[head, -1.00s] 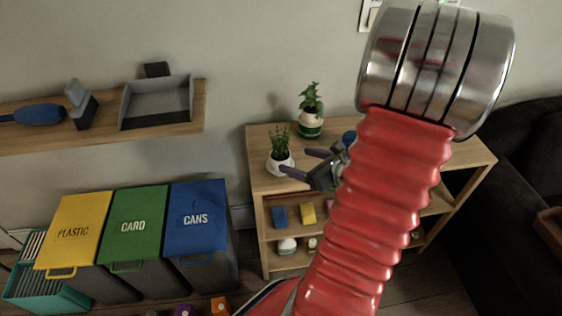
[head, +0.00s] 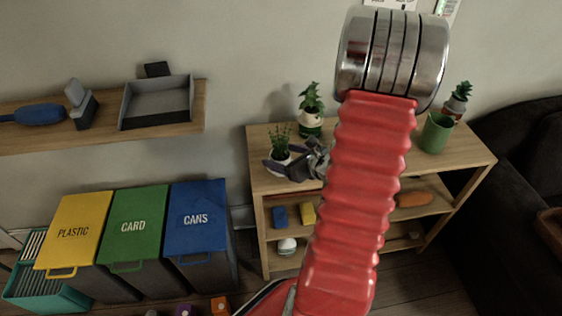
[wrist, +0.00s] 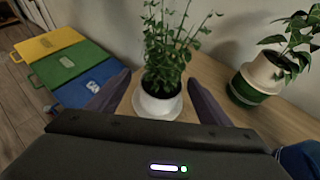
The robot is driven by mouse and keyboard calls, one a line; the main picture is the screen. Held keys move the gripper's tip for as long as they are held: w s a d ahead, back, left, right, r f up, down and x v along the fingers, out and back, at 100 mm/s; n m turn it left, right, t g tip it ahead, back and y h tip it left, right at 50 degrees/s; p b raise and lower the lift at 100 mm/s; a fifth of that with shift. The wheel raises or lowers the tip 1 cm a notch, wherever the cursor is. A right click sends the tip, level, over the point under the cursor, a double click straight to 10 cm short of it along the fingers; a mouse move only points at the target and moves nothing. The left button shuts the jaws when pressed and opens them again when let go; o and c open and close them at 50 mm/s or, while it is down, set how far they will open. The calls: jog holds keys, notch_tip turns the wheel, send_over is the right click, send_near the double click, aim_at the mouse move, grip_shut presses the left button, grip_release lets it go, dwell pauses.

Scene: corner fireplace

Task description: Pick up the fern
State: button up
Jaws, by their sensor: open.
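A fine-leaved green plant in a white pot, which looks like the fern (head: 281,139), stands upright at the left end of the wooden shelf unit's top (head: 390,170). In the wrist view the same fern (wrist: 162,50) is centred, its white pot on a white saucer. My gripper (wrist: 158,84) is open, with one dark purple finger on each side of the pot. I cannot tell whether either finger touches it. In the head view my gripper (head: 281,165) is at the pot and covers part of it.
A broad-leaved plant (head: 311,104) in a white and green pot stands close behind and right of the fern. A green cup (head: 436,132) and a small potted plant (head: 460,98) stand at the right end. Yellow, green and blue bins (head: 197,215) stand left. A dark sofa (head: 520,180) is right.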

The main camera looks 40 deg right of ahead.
aim_at(273, 152)
jog(key=shift+x, duration=2.6)
jog(key=shift+d, duration=0.1)
jog(key=c, duration=0.9)
jog(key=shift+o, duration=0.2)
jog(key=shift+r, duration=0.15)
jog(key=shift+r, duration=4.9)
jog(key=shift+d+f, duration=0.1)
jog(key=shift+d, duration=0.05)
